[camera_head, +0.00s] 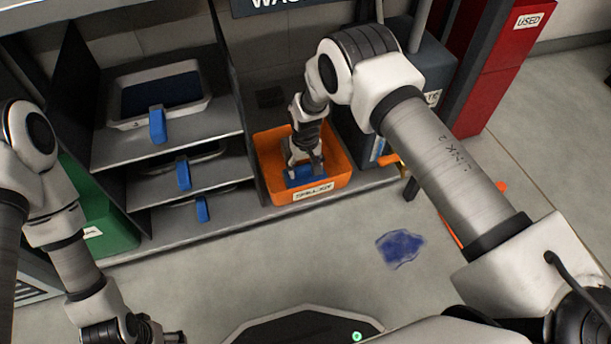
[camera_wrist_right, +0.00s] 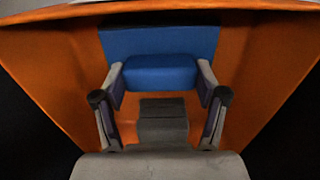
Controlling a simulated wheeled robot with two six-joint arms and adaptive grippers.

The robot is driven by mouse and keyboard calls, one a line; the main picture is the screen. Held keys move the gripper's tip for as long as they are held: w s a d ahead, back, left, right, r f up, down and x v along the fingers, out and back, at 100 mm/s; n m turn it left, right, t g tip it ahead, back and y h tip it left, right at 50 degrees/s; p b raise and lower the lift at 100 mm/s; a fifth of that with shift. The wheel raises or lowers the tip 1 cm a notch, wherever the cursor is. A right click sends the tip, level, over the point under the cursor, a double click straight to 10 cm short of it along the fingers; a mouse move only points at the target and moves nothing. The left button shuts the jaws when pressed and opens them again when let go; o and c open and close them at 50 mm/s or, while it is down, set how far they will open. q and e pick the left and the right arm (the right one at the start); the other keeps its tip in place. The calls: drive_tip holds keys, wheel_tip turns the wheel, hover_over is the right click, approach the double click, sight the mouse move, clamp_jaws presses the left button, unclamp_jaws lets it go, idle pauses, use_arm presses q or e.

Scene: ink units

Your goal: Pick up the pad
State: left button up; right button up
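The blue pad (camera_head: 303,178) lies in the orange bin (camera_head: 344,180), which has a white label on its front. In the right wrist view the pad (camera_wrist_right: 158,40) shows a flat base and a raised block. My right gripper (camera_head: 304,163) reaches down into the bin at the pad. In the right wrist view its fingers (camera_wrist_right: 161,80) stand on both sides of the raised block, very close to it. I cannot tell whether they press on it. My left gripper (camera_head: 162,335) is at the bottom left edge, partly cut off, away from the pad.
A grey shelf (camera_head: 195,140) left of the bin holds trays with blue handles. A green box (camera_head: 105,215) stands at the left and a red cabinet (camera_head: 497,75) at the back right. A blue spill (camera_head: 401,248) marks the open floor in front.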

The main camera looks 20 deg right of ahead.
sight(306, 167)
wheel_tip(306, 167, up, 9)
drive_tip(key=p, duration=0.4)
drive_tip(key=shift+r, duration=0.15)
drive_tip(key=shift+r+p, duration=0.3)
drive_tip(key=shift+r, duration=0.1)
drive_tip(key=shift+f, duration=0.1)
drive_tip(key=shift+o, duration=0.7)
